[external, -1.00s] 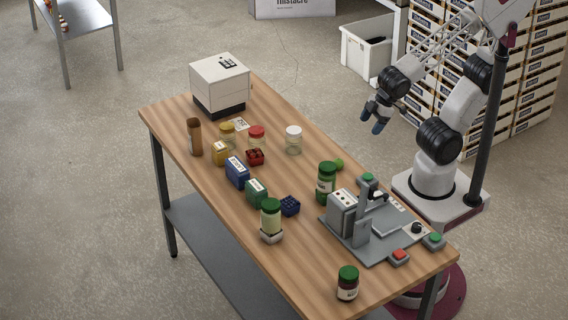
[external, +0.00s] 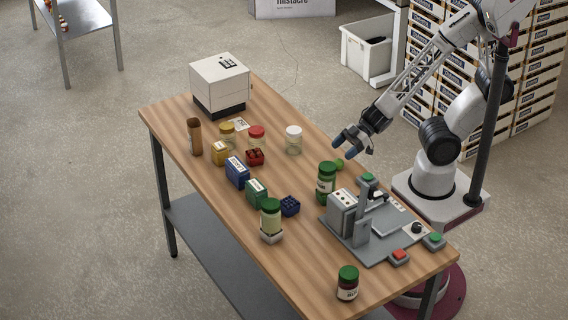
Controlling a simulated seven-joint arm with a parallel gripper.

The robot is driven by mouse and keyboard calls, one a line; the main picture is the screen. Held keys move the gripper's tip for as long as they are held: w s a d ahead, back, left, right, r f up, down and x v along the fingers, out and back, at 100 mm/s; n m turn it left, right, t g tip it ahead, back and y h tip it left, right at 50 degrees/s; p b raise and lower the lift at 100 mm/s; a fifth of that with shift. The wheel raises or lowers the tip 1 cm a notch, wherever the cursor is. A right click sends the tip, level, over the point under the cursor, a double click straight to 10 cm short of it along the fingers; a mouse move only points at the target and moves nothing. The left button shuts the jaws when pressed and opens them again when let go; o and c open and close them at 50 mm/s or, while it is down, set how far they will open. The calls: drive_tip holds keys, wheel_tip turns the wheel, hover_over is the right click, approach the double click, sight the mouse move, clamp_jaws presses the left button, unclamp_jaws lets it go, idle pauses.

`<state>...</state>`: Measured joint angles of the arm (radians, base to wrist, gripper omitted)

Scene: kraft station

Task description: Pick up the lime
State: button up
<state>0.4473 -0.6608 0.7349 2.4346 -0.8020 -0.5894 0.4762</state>
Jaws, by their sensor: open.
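The lime (external: 340,164) is a small green round thing on the wooden table, just behind and right of a green-lidded jar that stands close to it. My gripper (external: 344,147) is open, with its dark fingertips above the lime and a little beyond it. Nothing shows between the fingers. The exact height of the gripper over the lime is hard to tell.
The tall green-lidded jar (external: 325,182) stands beside the lime. A grey machine (external: 375,228) with buttons fills the table to the right. A white-lidded jar (external: 293,140) stands to the left. Several jars and small boxes line the table's middle.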

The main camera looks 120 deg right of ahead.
sight(337, 162)
drive_tip(key=shift+s+a+f+n+t+y, duration=0.15)
drive_tip(key=shift+s+a+f+n+y, duration=0.2)
drive_tip(key=shift+f, duration=0.2)
drive_tip(key=shift+s+a+f+n+t+y, duration=0.2)
drive_tip(key=shift+s+f+n+y, duration=0.1)
drive_tip(key=shift+f+y, duration=0.2)
drive_tip(key=shift+w+f, duration=0.1)
drive_tip(key=shift+w, duration=0.05)
drive_tip(key=shift+x, duration=2.35)
drive_tip(key=c, duration=1)
